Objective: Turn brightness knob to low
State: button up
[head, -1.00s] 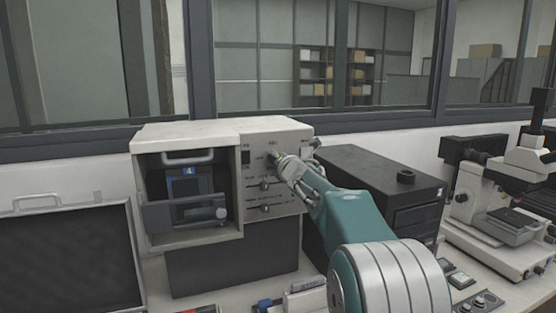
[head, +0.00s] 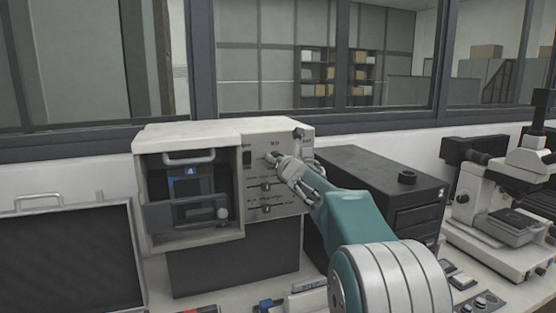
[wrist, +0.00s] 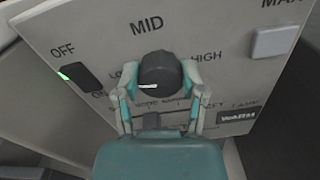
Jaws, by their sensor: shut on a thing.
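The brightness knob (wrist: 160,72) is a round dark knob on the pale front panel of the press (wrist: 215,30). In the wrist view it lies between the two fingers of my gripper (wrist: 160,86), which is shut on it from both sides. A short white mark on the knob lies at its lower left, towards the partly covered LOW lettering. MID stands above the knob and HIGH to its right. In the head view my gripper (head: 275,163) is at the upper part of the panel and hides the knob.
A black switch (wrist: 80,76) with a green light sits left of the knob. A grey square button (wrist: 275,41) is at the upper right. Two sliders lie below in the head view.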

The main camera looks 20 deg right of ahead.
jog(key=shift+f, duration=0.45)
jog(key=o, duration=1.1)
jog(key=shift+w, duration=0.1)
jog(key=shift+o, duration=0.2)
jog(key=shift+r, duration=0.2)
jog(key=shift+r, duration=0.1)
jog(key=s, duration=1.2)
